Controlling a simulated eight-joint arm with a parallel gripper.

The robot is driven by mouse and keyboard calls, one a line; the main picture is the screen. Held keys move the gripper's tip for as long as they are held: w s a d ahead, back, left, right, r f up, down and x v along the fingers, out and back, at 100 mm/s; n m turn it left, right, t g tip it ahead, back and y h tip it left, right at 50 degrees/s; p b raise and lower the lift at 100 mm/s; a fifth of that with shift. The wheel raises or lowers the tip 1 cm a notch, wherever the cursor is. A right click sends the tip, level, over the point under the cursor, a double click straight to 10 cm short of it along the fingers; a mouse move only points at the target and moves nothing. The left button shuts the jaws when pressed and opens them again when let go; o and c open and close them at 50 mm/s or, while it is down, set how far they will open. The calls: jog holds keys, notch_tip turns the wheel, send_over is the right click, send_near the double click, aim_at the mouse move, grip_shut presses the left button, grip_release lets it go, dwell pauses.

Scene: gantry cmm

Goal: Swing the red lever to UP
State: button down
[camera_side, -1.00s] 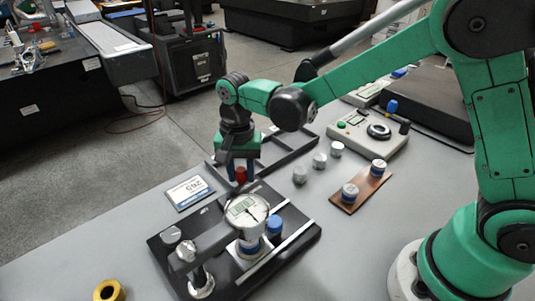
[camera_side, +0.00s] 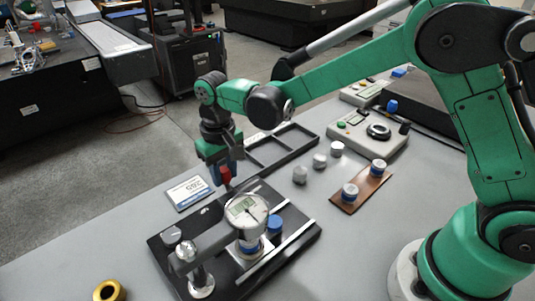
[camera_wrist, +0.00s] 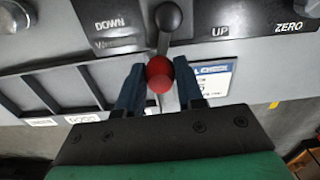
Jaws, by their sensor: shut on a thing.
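The red lever has a dark arm and a round red knob (camera_wrist: 159,75). In the wrist view its arm runs from a dark pivot ball on the black panel (camera_wrist: 130,24) toward me, standing between the DOWN label at left and the UP label at right. My gripper (camera_wrist: 160,84) has its two blue fingers on either side of the knob, shut on it. In the side view the red knob (camera_side: 226,174) shows at the tips of my gripper (camera_side: 222,177), beside the gauge stand; the lever's arm is hard to make out there.
A label card (camera_side: 188,192) lies at left. A black frame tray (camera_side: 290,150) and several silver cylinders lie behind at right.

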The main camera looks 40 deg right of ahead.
jog(key=n, duration=0.1)
jog(key=a+n, duration=0.1)
jog(key=n, duration=0.2)
jog(key=shift+w+a+n, duration=0.1)
jog(key=shift+a+n, duration=0.2)
jog(key=n, duration=0.2)
jog(key=a+n, duration=0.1)
jog(key=shift+s+a+n, duration=0.15)
jog(key=shift+s+n, duration=0.05)
jog(key=shift+n, duration=0.2)
jog(key=n, duration=0.2)
jog(key=s+a+n, duration=0.1)
jog(key=n, duration=0.1)
jog(key=shift+a, duration=0.1)
jog(key=shift+s+a+n, duration=0.2)
jog(key=shift+s+n, duration=0.05)
jog(key=shift+n, duration=0.75)
jog(key=shift+s+a+n, duration=0.15)
jog(key=shift+s+n, duration=0.05)
jog(key=shift+n, duration=0.8)
jog(key=c, duration=0.6)
grip_release()
notch_tip(320, 180, up, 6)
jog(key=shift+f, duration=0.15)
